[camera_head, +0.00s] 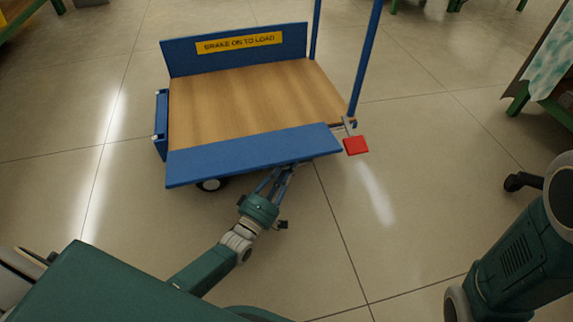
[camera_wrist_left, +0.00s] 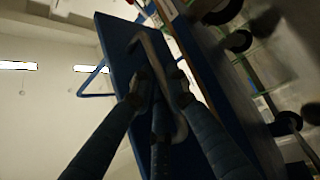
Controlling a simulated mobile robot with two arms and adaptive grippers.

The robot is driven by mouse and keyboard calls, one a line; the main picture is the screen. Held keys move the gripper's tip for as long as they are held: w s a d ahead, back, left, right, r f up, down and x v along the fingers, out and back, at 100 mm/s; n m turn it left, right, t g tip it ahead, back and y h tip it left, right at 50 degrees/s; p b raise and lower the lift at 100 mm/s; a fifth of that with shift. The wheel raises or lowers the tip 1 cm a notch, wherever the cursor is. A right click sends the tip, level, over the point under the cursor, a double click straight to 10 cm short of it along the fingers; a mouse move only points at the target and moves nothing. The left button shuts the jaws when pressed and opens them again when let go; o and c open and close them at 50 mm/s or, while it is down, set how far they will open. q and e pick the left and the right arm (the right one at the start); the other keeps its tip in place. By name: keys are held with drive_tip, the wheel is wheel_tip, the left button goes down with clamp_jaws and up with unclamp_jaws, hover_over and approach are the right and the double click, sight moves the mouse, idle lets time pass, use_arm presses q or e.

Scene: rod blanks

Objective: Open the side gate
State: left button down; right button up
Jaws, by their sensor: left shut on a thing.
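A blue cart with a wooden deck (camera_head: 240,105) stands ahead of me in the head view. Its near side gate, a long blue panel (camera_head: 250,155), shows its broad face from above and leans outward over my left gripper (camera_head: 283,172). How far it leans I cannot tell exactly. In the left wrist view a grey bar handle (camera_wrist_left: 140,40) is fixed to the blue gate face (camera_wrist_left: 118,38). My left gripper (camera_wrist_left: 160,85) is shut on that handle. The panel's edge hides the fingertips and handle in the head view.
The far blue panel with a yellow sign (camera_head: 238,43) stands upright. Blue posts (camera_head: 366,55) rise at the right end, with a red pedal (camera_head: 355,146) below. Open tiled floor lies around the cart. A cloth-covered table (camera_head: 553,65) stands at right.

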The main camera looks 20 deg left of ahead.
use_arm(q)
drive_tip(key=shift+s+d+f, duration=0.1)
drive_tip(key=shift+f, duration=0.7)
drive_tip(key=c, duration=1.9)
unclamp_jaws()
drive_tip(key=shift+c, duration=0.2)
drive_tip(key=v, duration=1.2)
